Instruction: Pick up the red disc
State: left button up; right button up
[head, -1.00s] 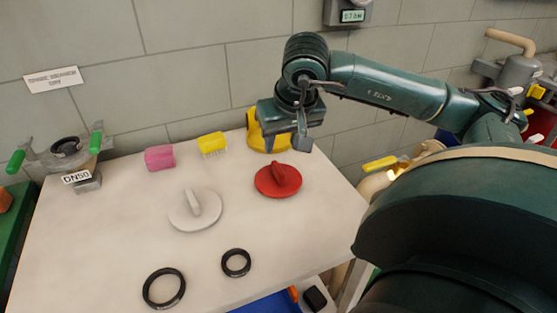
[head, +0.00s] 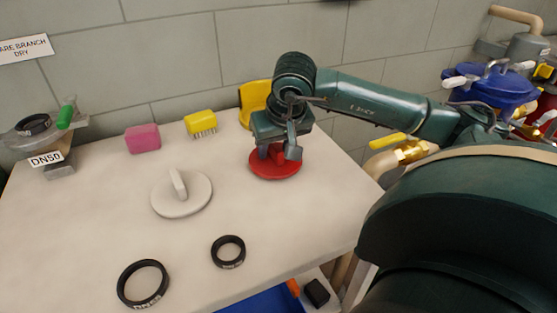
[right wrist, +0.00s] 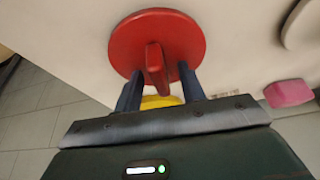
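The red disc (head: 274,166) lies flat on the pale table (head: 240,258), with an upright handle on top. In the right wrist view the red disc (right wrist: 180,42) shows whole, with its handle pointing toward the gripper. My right gripper (head: 277,156) is directly above the disc in the head view. Its two fingers (right wrist: 160,88) are apart, one on each side of the handle end, with gaps visible. I cannot tell exactly how far down the handle they reach. My left gripper is not in view.
A white disc with a handle (head: 181,195) lies left of the red one. A yellow object (head: 254,100) stands close behind my right gripper. A pink block (head: 142,139), a yellow brush (head: 201,124) and two black rings (head: 143,284) are also on the table.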

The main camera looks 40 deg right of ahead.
grip_shut()
dwell(0.4)
